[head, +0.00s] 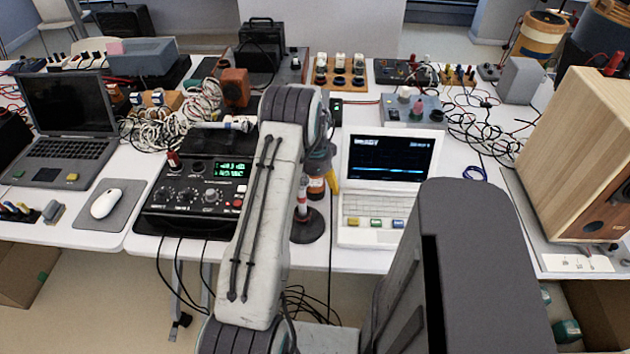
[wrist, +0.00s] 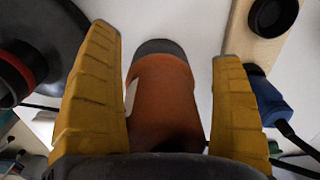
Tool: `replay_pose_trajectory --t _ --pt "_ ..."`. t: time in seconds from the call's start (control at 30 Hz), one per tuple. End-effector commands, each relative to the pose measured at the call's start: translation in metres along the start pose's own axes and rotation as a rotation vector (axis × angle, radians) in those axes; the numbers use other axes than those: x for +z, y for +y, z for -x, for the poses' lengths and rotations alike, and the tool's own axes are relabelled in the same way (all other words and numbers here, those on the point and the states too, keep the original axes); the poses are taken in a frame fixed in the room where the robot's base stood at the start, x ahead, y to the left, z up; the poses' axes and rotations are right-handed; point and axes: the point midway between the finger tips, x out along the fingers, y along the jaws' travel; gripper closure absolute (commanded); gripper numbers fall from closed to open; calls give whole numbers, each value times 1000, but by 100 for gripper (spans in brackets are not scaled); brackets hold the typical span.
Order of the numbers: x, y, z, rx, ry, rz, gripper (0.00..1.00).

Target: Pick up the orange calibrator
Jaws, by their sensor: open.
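The orange calibrator (wrist: 163,95) shows in the wrist view as an orange cylinder with a dark grey end. It lies between the two yellow fingers of my gripper (wrist: 168,45). The fingers are open, with a visible gap on the right and a narrower one on the left. Its near part is hidden by my gripper's dark palm. In the head view a small orange part, likely the calibrator (head: 316,188), shows beside a yellow finger of my gripper (head: 328,172); my arm hides much of this spot.
A round black stand (head: 308,228) with an upright red-and-white piece is close in front. A black control box (head: 190,195) stands left and a small white laptop (head: 375,205) right. A large wooden speaker (head: 575,150) is at far right. Cables and devices crowd the table behind.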

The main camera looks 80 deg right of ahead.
Motion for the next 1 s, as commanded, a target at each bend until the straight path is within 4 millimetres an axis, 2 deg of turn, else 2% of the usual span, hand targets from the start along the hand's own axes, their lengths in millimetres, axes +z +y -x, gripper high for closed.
replay_pose_trajectory --t 0.27,1.0 --pt "0 0 -1 0 0 0 14" --pt "0 0 -1 0 0 0 80"
